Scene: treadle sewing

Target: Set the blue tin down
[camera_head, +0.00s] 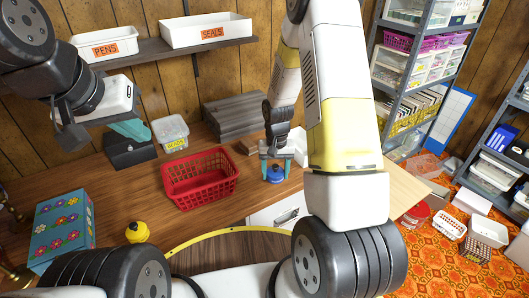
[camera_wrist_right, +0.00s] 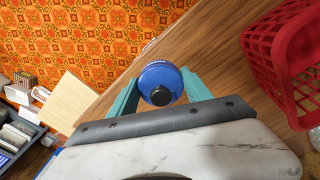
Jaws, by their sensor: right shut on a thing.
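The blue tin (camera_head: 275,175) is round with a dark knob on its lid. It is upright near the counter's front edge, to the right of the red basket. My right gripper (camera_head: 276,165) points down with its teal fingers on either side of the tin, shut on it. The right wrist view shows the tin (camera_wrist_right: 158,76) between the fingers (camera_wrist_right: 160,92). I cannot tell whether its base touches the wood. My left gripper (camera_head: 129,129) is at the upper left, above a black box; its finger gap is not clear.
A red basket (camera_head: 200,180) stands just left of the tin. Behind are a clear lidded box (camera_head: 171,133), grey boards (camera_head: 232,117) and a black box (camera_head: 130,153). A flowered box (camera_head: 63,228) and a yellow pot (camera_head: 137,232) are at front left. Wood between basket and yellow pot is bare.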

